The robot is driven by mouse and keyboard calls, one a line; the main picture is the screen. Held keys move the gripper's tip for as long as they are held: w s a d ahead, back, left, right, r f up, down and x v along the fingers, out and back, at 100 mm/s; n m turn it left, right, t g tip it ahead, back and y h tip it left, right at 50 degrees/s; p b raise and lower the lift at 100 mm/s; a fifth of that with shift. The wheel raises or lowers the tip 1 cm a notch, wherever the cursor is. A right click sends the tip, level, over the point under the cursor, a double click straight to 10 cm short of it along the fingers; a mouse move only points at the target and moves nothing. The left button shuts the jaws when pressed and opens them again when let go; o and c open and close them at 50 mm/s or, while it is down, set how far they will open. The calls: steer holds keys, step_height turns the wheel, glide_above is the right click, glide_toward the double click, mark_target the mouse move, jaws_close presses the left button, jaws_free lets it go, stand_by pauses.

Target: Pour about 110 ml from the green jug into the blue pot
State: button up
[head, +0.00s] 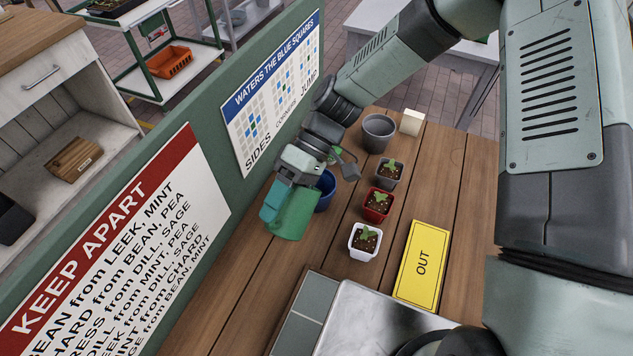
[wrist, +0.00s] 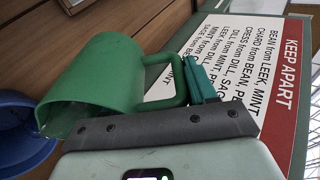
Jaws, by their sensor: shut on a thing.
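The green jug (head: 294,217) is in my gripper (head: 277,203), over the left part of the wooden table. In the wrist view the jug (wrist: 95,85) looks tilted, and my gripper (wrist: 197,82) is shut on its handle. The blue pot (head: 326,189) stands just right of and behind the jug, partly hidden by the jug and my wrist. In the wrist view the pot (wrist: 20,150) shows at the left edge, close to the jug's lower-left end. A pale patch shows at that end; I cannot tell whether it is water. The pot's inside is hidden.
A grey pot (head: 378,133) and a cream block (head: 411,122) stand behind. Seedling pots, grey (head: 389,174), red (head: 376,207) and white (head: 364,243), stand right of the blue pot. A yellow OUT sign (head: 422,265) lies further right. A green board (head: 218,212) with signs borders the left.

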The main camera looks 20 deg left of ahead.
mark_target(277, 222)
steer(key=shift+w+r+g+p, duration=0.75)
steer(key=shift+w+r+g, duration=0.25)
steer(key=shift+g, duration=0.3)
stand_by(1.5)
steer(key=shift+s+r, duration=0.1)
steer(key=shift+s, duration=0.05)
steer(key=s+f+t, duration=0.1)
steer(key=t, duration=0.1)
steer(key=s+f+t, duration=0.1)
steer(key=f+t, duration=0.1)
steer(key=shift+s+f, duration=0.2)
steer(key=shift+s, duration=0.15)
steer(key=shift+s+f+t, duration=0.1)
steer(key=shift+f+t, duration=0.2)
steer(key=shift+f, duration=0.1)
steer(key=shift+s+a+f+t, duration=0.1)
steer(key=shift+s+f+t, duration=0.35)
steer(key=shift+f+t, duration=0.15)
steer(key=shift+s+f, duration=0.2)
steer(key=shift+f, duration=0.05)
stand_by(0.6)
